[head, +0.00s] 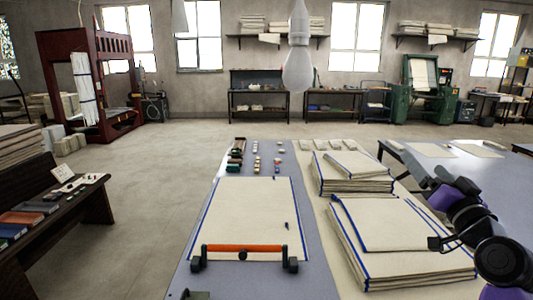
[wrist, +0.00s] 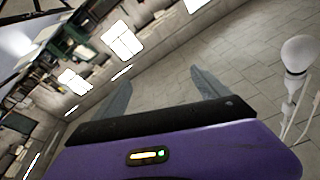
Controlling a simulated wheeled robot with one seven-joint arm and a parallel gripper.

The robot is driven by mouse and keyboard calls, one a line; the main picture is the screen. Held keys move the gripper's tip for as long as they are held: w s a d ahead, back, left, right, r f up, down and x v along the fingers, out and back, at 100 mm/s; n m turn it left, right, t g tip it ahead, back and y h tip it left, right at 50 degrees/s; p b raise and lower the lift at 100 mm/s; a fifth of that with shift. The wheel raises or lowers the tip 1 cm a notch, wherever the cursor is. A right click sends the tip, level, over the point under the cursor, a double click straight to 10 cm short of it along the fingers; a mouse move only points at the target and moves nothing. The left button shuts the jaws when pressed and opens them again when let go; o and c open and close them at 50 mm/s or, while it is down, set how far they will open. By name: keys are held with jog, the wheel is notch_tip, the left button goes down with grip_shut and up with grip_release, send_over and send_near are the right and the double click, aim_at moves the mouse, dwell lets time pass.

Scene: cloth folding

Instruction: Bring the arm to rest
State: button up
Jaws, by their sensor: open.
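My gripper (wrist: 160,80) is open and empty in the wrist view, its two grey fingers spread apart with only floor and the far wall beyond them. In the head view my purple and black arm is at the right, above the right side of the table and beside the cloth stacks. A cream cloth (head: 245,205) with blue edges lies flat on the grey table (head: 200,270). An orange-handled bar (head: 243,249) with dark ends lies across its near part. My gripper is clear of this cloth.
Folded blue-edged cloths form a large near stack (head: 390,240) and a smaller far stack (head: 350,175). Small blocks (head: 256,165) sit at the table's far end. A dark bench (head: 75,200) stands left. A white bulb (head: 299,65) hangs overhead. Open floor lies beyond the table.

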jog(key=s+a+f+h, duration=0.2)
jog(key=s+f, duration=0.7)
jog(key=s+a+f+h, duration=0.2)
jog(key=s+a+f, duration=0.1)
jog(key=s+f, duration=0.65)
jog(key=s+a+f+n+g+y, duration=0.1)
jog(key=s+a+f+g, duration=0.1)
jog(key=s, duration=0.9)
jog(key=s+a+f+n+g+y, duration=0.1)
jog(key=s+a+f, duration=0.3)
jog(key=s, duration=0.8)
jog(key=s+a+f+n+g+y, duration=0.2)
jog(key=s+a, duration=0.3)
jog(key=s, duration=0.6)
jog(key=shift+s+a+f+g, duration=0.25)
jog(key=shift+s+f+g, duration=0.15)
jog(key=shift+f, duration=0.5)
